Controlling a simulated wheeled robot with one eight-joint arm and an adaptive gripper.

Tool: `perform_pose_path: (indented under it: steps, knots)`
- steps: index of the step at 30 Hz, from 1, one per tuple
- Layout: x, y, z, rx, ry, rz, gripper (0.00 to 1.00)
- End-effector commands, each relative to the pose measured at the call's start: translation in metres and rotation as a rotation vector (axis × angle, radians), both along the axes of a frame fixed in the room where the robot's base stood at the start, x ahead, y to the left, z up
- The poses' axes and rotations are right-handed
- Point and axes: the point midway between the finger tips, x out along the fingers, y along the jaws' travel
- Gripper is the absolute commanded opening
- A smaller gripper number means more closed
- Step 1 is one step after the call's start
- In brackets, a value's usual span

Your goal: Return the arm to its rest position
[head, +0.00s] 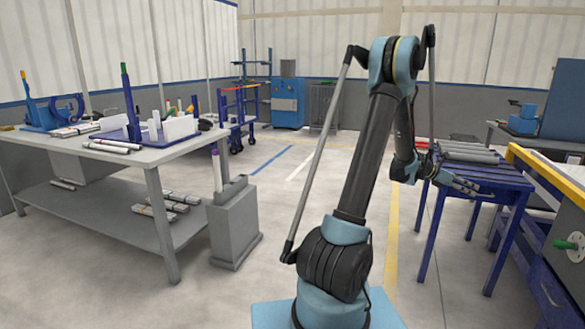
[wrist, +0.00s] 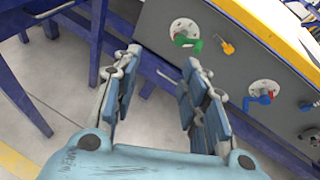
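My arm stands upright in the middle of the head view. Its end folds down on the right, and my gripper (head: 468,187) is beside the near edge of the blue table (head: 480,176). In the wrist view my gripper (wrist: 163,65) has its two fingers spread apart with nothing between them. Floor and a blue frame show behind the fingers. Several grey pipes (head: 466,152) lie on top of the blue table, above and behind my gripper in the head view.
A grey cabinet with a yellow edge (head: 545,170) stands close on the right; its panel has a green handle (wrist: 186,40) and a blue handle (wrist: 259,99). A grey workbench (head: 60,144) with pipes and tools is at left, beside a grey pedestal (head: 234,222).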

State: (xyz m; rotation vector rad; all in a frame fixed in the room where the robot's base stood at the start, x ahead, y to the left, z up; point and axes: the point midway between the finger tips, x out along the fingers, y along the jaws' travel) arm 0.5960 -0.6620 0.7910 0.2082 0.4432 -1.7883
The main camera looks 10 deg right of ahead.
Motion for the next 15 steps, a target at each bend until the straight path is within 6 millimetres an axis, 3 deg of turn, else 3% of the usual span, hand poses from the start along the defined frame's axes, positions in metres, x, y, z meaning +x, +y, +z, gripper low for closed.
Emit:
perform_pose_path:
  steps: [7,15]
  knots:
    - [0.028,0.08,0.031,0.054,-0.269,-0.025,0.4]
    - [0.042,0.17,0.052,0.141,-0.54,-0.087,0.4]
